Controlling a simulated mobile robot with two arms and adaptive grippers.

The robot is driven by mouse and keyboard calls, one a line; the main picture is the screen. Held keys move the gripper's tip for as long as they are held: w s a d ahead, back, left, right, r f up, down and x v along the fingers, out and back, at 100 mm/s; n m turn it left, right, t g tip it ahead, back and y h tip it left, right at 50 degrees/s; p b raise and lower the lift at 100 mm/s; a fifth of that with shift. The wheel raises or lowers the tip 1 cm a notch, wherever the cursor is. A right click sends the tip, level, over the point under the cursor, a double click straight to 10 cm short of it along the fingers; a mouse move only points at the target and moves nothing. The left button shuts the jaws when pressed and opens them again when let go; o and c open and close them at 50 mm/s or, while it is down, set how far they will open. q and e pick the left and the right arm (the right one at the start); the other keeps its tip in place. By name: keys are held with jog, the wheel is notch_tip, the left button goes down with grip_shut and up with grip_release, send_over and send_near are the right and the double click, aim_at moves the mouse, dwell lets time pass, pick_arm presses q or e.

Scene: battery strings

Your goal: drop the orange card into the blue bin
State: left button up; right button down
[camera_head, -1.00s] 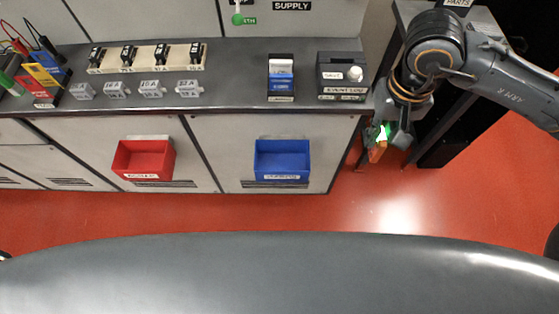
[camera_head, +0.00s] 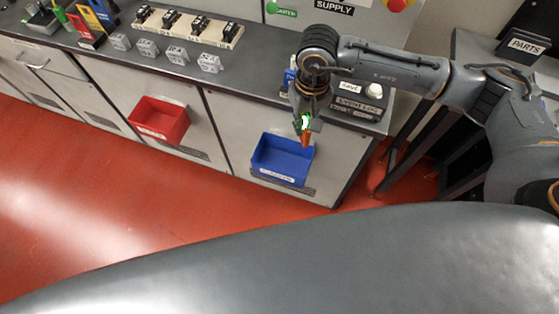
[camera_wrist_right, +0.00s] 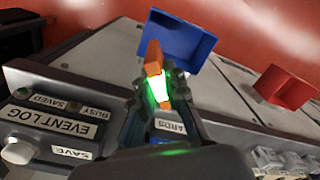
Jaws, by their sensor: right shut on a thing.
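The orange card (camera_head: 305,138) is held in my right gripper (camera_head: 306,126) and points down, above the right back edge of the blue bin (camera_head: 283,164). In the right wrist view the orange card (camera_wrist_right: 153,58) sticks out from between the fingers (camera_wrist_right: 157,88), with a bright green glow on the part near them. The blue bin (camera_wrist_right: 180,42) lies just beyond the card there, and the card overlaps its near edge in the picture. The bin hangs on the front of the grey cabinet and looks empty. My left gripper is not in view.
A red bin (camera_head: 160,120) hangs left of the blue one. The EVENT LOG box (camera_head: 358,100) stands on the counter right of my gripper. A blue card holder (camera_head: 289,78) is partly hidden behind my wrist. Breakers and grey blocks stand further left.

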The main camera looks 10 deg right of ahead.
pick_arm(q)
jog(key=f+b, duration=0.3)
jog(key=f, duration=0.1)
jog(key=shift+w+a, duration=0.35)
pick_arm(e)
notch_tip(320, 180, down, 16)
jog(key=w+a+n, duration=0.1)
jog(key=w+a, duration=0.1)
jog(key=shift+w+a, duration=0.15)
jog(key=shift+a, duration=0.15)
jog(key=shift+r, duration=0.15)
jog(key=c, duration=1.3)
grip_release()
jog(key=shift+c, duration=0.2)
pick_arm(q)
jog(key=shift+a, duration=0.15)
pick_arm(e)
jog(key=shift+o, duration=0.2)
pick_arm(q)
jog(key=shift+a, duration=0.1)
